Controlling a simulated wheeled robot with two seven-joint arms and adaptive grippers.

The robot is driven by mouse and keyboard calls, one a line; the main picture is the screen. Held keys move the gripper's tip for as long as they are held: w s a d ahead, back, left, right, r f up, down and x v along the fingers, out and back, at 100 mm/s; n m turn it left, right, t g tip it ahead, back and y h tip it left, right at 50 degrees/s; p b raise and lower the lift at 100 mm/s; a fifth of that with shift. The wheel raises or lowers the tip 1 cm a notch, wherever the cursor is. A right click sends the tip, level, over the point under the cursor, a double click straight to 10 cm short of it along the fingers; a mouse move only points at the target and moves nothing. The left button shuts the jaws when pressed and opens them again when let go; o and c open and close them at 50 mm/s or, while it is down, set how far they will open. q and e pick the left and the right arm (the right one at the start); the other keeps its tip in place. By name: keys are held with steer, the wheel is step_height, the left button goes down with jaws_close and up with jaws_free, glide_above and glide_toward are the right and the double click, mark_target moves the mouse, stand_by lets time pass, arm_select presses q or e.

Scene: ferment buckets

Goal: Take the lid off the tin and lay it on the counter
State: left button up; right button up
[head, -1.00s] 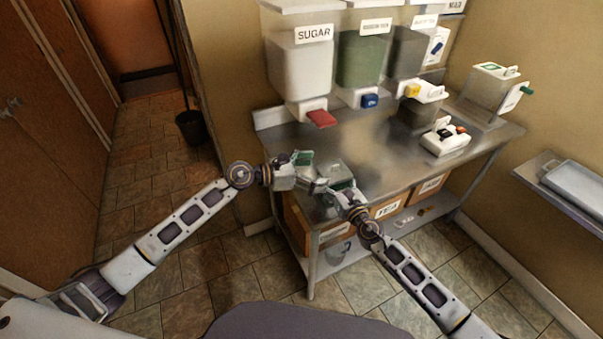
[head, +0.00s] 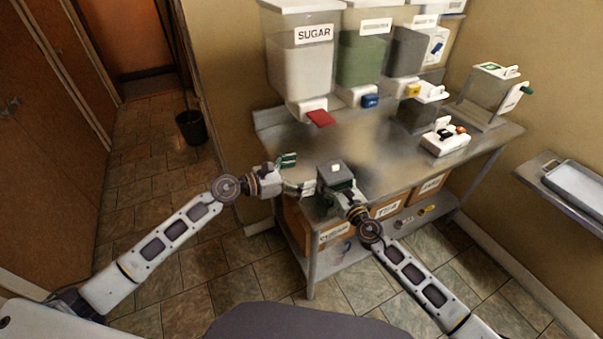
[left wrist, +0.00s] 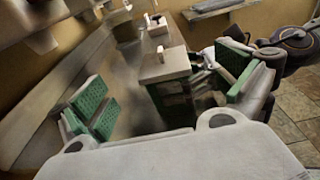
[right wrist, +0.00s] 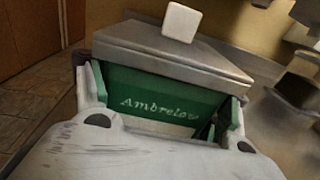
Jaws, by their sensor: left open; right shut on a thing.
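The tin (right wrist: 160,103) is green with the word "Ambrelow" on its side and stands on the metal counter's front part. Its grey lid (right wrist: 170,55) sits on top, with a pale square knob (right wrist: 182,20). The lid also shows in the head view (head: 336,176) and the left wrist view (left wrist: 165,66). My right gripper (head: 339,192) is shut on the tin's body, below the lid. My left gripper (head: 292,173) is open and empty, just left of the tin in the head view. Its green-padded fingers are wide apart.
The metal counter (head: 385,160) is mostly clear behind and right of the tin. Dispensers, including a sugar one (head: 313,60), hang above its back. A white device (head: 445,138) stands at the right. Labelled boxes sit on the shelf below. A black bucket (head: 191,127) stands on the floor.

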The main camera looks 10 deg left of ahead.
mark_target(333, 166)
arm_select(q)
steer(key=shift+d, duration=0.1)
steer(key=shift+x, duration=5.9)
steer(key=shift+c, duration=0.3)
steer(key=c, duration=1)
steer(key=shift+r, duration=1.05)
steer(key=shift+r, duration=2)
arm_select(e)
steer(key=o, duration=1.5)
